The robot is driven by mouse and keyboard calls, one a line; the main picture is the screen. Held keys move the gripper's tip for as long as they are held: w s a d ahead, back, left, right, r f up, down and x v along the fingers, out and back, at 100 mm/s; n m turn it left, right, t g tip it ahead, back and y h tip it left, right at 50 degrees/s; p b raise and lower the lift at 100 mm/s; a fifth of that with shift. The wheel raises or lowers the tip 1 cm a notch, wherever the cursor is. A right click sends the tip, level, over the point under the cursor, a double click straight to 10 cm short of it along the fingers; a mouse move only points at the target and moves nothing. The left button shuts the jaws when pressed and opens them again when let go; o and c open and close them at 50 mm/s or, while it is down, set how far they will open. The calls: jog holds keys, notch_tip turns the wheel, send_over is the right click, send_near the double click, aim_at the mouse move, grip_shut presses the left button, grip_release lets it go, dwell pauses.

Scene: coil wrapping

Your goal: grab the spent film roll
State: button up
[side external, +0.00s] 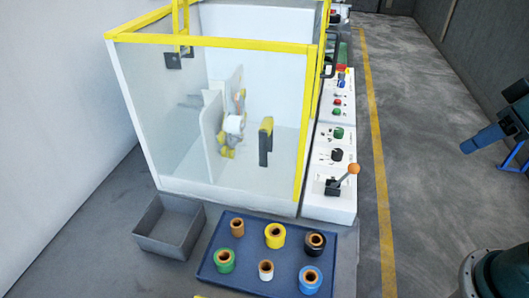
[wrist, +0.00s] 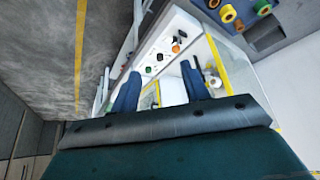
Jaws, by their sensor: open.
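A white roll (side external: 233,124) sits on a yellow-marked spindle inside the clear-walled wrapping machine (side external: 210,40). Several wound rolls stand on a blue tray (side external: 208,272) in front of the machine: among them a thin brown one (side external: 237,227), a small white one (side external: 266,271), a yellow one (side external: 275,235) and a blue one (side external: 310,279). I cannot tell for sure which is the spent roll; the one in the machine may be it. My gripper (wrist: 160,70) is open and empty, its blue fingers well apart. In the side view only part of it shows at the right edge, far from the rolls.
An empty grey bin (side external: 168,226) stands left of the tray. A control panel (side external: 333,165) with buttons and an orange-knobbed lever (side external: 353,169) runs along the machine's right side. Yellow frame bars (side external: 303,120) edge the enclosure. The floor right of the panel is clear.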

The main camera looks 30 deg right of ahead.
jog(key=w+a+f+n+g+y, duration=0.25)
jog(key=w+a+f+n, duration=0.35)
jog(key=w+a+n, duration=0.45)
jog(key=w+a+f+n+g+y, duration=0.1)
jog(key=w+a+f+n, duration=0.1)
jog(key=a+f, duration=0.5)
jog(key=w+a+f+n+g+y, duration=0.1)
jog(key=a+f+n, duration=0.3)
jog(key=a+f, duration=0.3)
jog(key=shift+w+a+g, duration=0.35)
jog(key=shift+a, duration=0.7)
jog(key=shift+x, duration=4.2)
jog(key=shift+f, duration=0.1)
